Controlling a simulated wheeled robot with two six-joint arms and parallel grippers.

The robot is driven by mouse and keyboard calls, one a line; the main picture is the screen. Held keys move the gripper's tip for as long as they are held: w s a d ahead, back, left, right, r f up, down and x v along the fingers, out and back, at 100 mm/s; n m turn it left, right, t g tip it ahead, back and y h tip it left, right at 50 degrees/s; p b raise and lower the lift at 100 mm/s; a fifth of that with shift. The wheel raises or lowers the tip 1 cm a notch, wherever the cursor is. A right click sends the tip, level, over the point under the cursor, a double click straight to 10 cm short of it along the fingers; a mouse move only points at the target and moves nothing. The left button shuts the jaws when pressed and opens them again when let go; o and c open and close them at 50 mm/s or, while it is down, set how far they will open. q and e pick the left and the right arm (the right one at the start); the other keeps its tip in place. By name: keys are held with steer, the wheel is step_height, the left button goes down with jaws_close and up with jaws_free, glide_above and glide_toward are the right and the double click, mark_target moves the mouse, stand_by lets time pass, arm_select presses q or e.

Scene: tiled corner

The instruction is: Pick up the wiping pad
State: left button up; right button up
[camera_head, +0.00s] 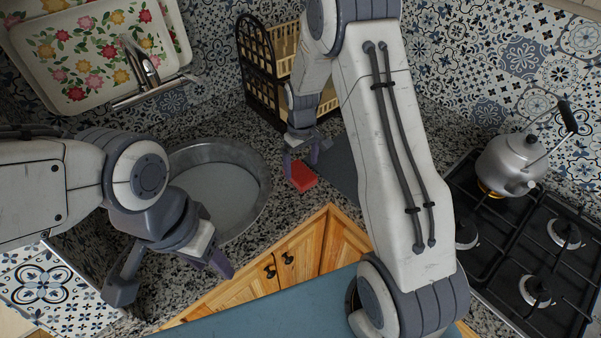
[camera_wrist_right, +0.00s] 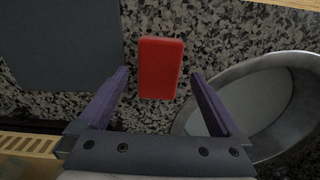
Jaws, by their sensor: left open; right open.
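The wiping pad (camera_head: 302,176) is a small red block lying on the speckled granite counter, between the sink and a dark grey mat. In the right wrist view the pad (camera_wrist_right: 161,68) lies flat, just beyond and between the fingertips. My right gripper (camera_head: 305,158) is open above the pad, with its fingers apart on either side; it also shows in the right wrist view (camera_wrist_right: 160,78). The fingers do not appear to touch the pad. My left gripper (camera_head: 172,280) is open and empty at the lower left, in front of the sink.
The round metal sink (camera_head: 255,205) is left of the pad, the dark mat (camera_head: 340,170) right of it. A dish rack (camera_head: 262,75) stands behind. A kettle (camera_head: 512,160) sits on the gas stove (camera_head: 500,250) at right. Wooden cabinet doors (camera_head: 310,250) are below the counter edge.

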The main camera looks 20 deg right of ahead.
mark_target(301, 173)
step_height(301, 173, down, 4)
steer(key=shift+w+r+p, duration=0.1)
steer(key=shift+r+p, duration=0.15)
steer(key=shift+p, duration=0.5)
steer(key=shift+f, duration=0.55)
steer(key=c, duration=1.2)
steer(key=shift+c, duration=0.2)
steer(key=shift+r, duration=0.2)
steer(key=shift+w+r, duration=0.1)
steer(key=shift+r, duration=0.15)
steer(key=r, duration=0.1)
steer(key=r+b, duration=0.1)
steer(key=s+r+b, duration=0.1)
steer(key=shift+s+d+r, duration=0.1)
steer(key=shift+d+r, duration=0.15)
steer(key=shift+r, duration=0.15)
steer(key=s+d+r+b, duration=0.2)
steer(key=s+r, duration=0.4)
steer(key=s, duration=0.4)
steer(key=shift+d+r+b, duration=0.2)
steer(key=shift+d+b, duration=0.2)
steer(key=shift+d, duration=0.25)
